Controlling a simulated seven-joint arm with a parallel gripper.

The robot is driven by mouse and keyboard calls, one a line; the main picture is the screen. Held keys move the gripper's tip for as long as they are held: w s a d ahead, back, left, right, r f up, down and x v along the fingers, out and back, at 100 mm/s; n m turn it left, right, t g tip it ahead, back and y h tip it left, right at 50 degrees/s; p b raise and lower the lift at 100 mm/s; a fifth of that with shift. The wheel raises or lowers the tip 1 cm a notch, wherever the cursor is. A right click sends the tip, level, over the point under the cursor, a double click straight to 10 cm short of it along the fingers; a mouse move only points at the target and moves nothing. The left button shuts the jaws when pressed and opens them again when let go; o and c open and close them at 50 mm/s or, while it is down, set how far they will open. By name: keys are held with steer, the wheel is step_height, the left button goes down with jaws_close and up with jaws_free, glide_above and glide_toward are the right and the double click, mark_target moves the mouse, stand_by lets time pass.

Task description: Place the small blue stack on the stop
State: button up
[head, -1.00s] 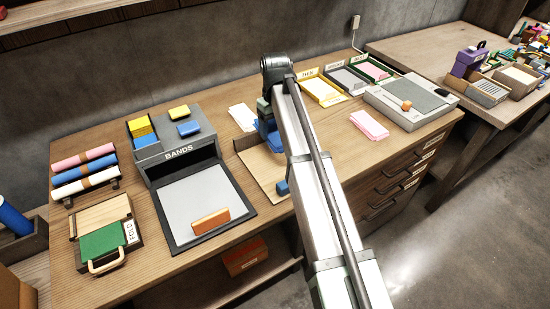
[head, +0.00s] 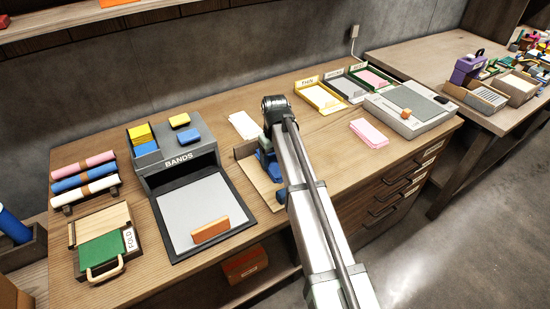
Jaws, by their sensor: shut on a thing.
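My arm reaches over the middle of the bench, and its wrist covers most of my gripper (head: 266,143), whose fingers I cannot make out clearly. Blue (head: 267,162) shows just below the wrist, over a light wooden board (head: 259,184). It fits the small blue stack held in the jaws, but its outline is partly hidden and I cannot tell whether it touches the board. The board has a raised dark edge (head: 246,148) at its back, which may be the stop. A smaller blue piece (head: 281,195) shows at the board's front right, beside my arm.
Left of the board stands the BANDS box (head: 178,160) with yellow and blue pieces on top and a grey pad (head: 200,208) in front. White papers (head: 243,124) lie behind the board. Pink papers (head: 369,133) and several labelled trays (head: 321,97) are to the right.

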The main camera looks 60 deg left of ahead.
mark_target(275, 161)
steer(key=shift+f, duration=0.15)
steer(key=o, duration=1.1)
step_height(275, 161, up, 12)
steer(key=shift+r, duration=0.2)
